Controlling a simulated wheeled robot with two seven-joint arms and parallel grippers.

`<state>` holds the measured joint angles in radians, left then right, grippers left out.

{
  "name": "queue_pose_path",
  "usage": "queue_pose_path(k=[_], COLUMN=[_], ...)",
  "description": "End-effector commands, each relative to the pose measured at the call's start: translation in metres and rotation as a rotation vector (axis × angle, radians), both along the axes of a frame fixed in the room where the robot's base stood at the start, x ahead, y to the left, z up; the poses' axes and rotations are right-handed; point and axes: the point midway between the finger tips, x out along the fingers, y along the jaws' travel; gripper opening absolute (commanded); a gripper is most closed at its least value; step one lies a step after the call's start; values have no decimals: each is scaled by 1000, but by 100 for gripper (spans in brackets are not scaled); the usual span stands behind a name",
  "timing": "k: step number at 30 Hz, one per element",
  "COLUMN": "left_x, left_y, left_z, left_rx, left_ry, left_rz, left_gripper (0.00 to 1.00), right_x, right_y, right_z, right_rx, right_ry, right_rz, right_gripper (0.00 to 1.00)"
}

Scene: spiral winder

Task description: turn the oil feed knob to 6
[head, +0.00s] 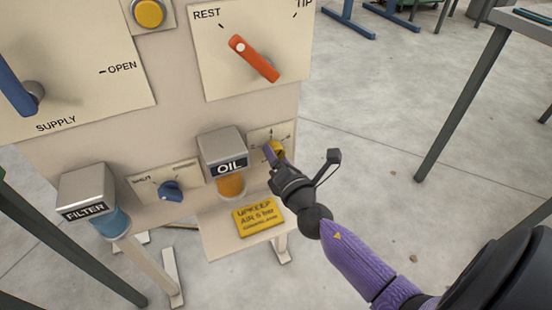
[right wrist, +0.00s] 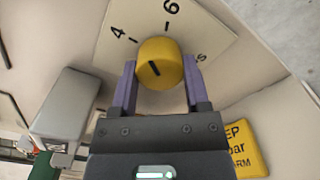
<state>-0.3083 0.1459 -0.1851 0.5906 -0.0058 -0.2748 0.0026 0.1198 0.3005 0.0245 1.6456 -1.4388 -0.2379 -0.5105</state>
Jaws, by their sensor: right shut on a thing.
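The oil feed knob is a yellow round knob (right wrist: 160,65) on a pale dial plate (right wrist: 205,35) with black marks. The right wrist view shows a 4 and a 6 on the plate, and part of another mark to the right. A short black line on the knob's face slants toward the upper left, on the 4 side rather than straight at the 6. My right gripper (right wrist: 160,85) is shut on the knob, one purple finger on each side. In the head view the knob (head: 278,148) is partly hidden by my right gripper (head: 272,154). My left gripper is not in view.
The grey OIL unit (head: 222,147) with its amber bowl stands just left of the knob. A yellow upkeep sign (head: 258,217) sits below. A red-orange lever (head: 254,58) is above. A blue shut-off knob (head: 170,190) and the FILTER unit (head: 87,192) are farther left.

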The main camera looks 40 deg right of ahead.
Motion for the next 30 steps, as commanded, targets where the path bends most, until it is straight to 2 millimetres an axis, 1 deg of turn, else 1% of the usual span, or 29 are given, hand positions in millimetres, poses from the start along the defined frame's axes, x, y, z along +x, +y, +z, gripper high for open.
queue_pose_path(k=[1, 6, 15, 21, 30], left_x=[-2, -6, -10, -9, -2], left_y=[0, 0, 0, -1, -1], left_z=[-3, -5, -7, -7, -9], left_rx=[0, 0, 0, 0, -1], left_ry=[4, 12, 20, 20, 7], left_rz=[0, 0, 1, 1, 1], left_gripper=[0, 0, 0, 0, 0], right_x=[0, 0, 0, 0, 0], right_y=[0, 0, 0, 1, 0], right_z=[-3, -2, -1, 0, 0], right_rx=[43, 197, 421, 521, 588], right_ry=[-8, -45, -99, -123, -139], right_rz=[0, 0, -2, 0, -2], right_gripper=[1, 1, 1, 1, 1])
